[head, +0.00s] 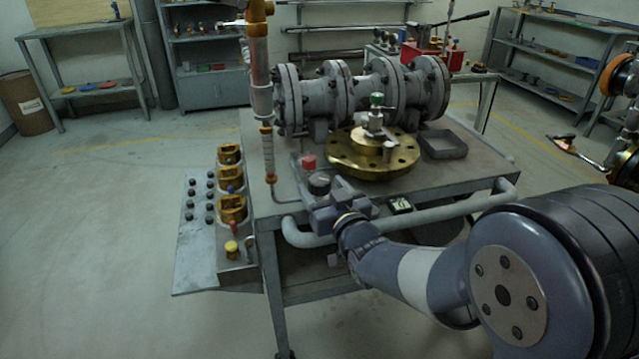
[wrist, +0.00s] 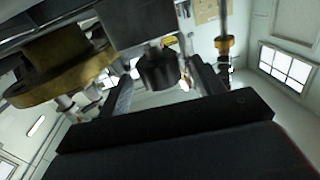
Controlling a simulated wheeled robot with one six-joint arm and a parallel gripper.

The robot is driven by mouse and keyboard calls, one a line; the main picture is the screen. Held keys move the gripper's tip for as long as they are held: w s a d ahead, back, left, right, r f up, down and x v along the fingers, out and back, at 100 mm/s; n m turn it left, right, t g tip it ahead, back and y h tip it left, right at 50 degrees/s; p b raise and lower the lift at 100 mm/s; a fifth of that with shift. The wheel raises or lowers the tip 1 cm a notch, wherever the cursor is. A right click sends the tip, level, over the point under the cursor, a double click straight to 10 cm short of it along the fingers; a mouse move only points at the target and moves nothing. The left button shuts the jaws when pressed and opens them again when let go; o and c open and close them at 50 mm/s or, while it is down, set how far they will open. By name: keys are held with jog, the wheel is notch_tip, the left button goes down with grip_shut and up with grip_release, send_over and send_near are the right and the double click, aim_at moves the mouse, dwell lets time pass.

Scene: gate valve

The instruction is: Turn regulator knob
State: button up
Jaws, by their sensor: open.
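The regulator knob, a dark round knob (head: 319,183), is at the front left of the steel table, just beyond my gripper (head: 322,204) in the head view. In the wrist view the dark knob (wrist: 158,70) lies between the two fingers of my gripper (wrist: 163,88). The fingers are open, with a gap visible on each side of the knob. I cannot tell how deep the knob sits between them. My wrist hides part of the regulator body in the head view.
A brass flange (head: 372,155) with a green-topped valve stands right of the knob. A red cap (head: 308,162) sits behind it. A vertical pipe with a gauge tube (head: 267,155) rises at left. A grey pipe (head: 450,212) runs along the table front.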

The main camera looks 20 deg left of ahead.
jog(key=shift+x, duration=1.3)
jog(key=shift+c, duration=0.2)
jog(key=c, duration=0.9)
